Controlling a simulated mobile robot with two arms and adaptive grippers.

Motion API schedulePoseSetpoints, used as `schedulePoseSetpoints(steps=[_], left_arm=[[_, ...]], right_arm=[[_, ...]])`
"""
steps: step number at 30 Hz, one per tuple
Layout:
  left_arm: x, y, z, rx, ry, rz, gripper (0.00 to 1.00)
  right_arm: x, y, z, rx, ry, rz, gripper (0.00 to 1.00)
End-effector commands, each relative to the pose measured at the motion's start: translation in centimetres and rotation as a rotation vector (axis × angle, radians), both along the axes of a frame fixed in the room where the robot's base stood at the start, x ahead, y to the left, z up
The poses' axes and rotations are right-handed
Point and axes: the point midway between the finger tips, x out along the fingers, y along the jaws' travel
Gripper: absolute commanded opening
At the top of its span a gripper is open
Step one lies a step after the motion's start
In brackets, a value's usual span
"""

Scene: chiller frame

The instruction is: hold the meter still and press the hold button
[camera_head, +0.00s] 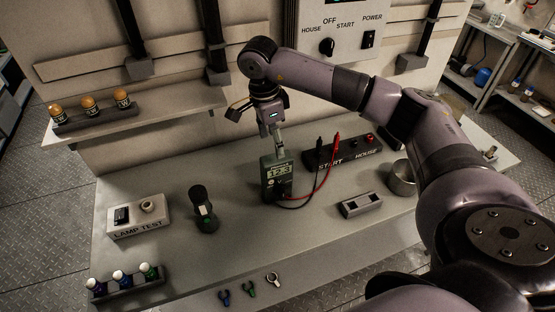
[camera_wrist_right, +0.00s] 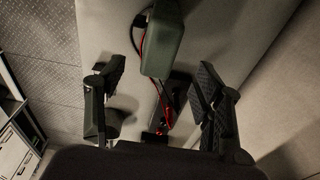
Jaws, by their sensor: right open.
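My right gripper (camera_head: 276,137) is just above the meter's top end, pointing down. In the right wrist view the gripper (camera_wrist_right: 160,74) is open, with one finger on each side. The meter's dark green body (camera_wrist_right: 162,45) shows between and beyond the fingers, and I see no contact. My left gripper is not in view.
A START/HOUSE block (camera_head: 343,153) lies behind the meter, with the leads running to it. A grey slotted block (camera_head: 361,205) and a metal cup (camera_head: 402,178) are to the right. A dark green-based cylinder (camera_head: 203,208) and the lamp test box (camera_head: 138,217) stand left.

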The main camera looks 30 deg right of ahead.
Motion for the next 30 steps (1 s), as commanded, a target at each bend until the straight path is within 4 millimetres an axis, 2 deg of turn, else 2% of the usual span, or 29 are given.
schedulePoseSetpoints(steps=[1,9,15,21,30], left_arm=[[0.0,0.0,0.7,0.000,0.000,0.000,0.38],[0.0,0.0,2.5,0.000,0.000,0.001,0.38],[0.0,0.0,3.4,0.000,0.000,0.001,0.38],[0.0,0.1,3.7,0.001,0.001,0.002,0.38],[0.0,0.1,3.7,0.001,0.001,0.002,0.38]], right_arm=[[-0.1,-0.1,-0.8,0.000,0.006,-0.001,0.62],[-0.3,-0.7,-6.1,0.002,0.005,-0.001,0.62],[-0.3,-1.0,-9.4,0.003,0.002,0.000,0.62],[-0.3,-1.2,-11.0,0.002,0.000,0.000,0.62],[-0.3,-1.3,-11.3,0.003,-0.002,0.001,0.62]])
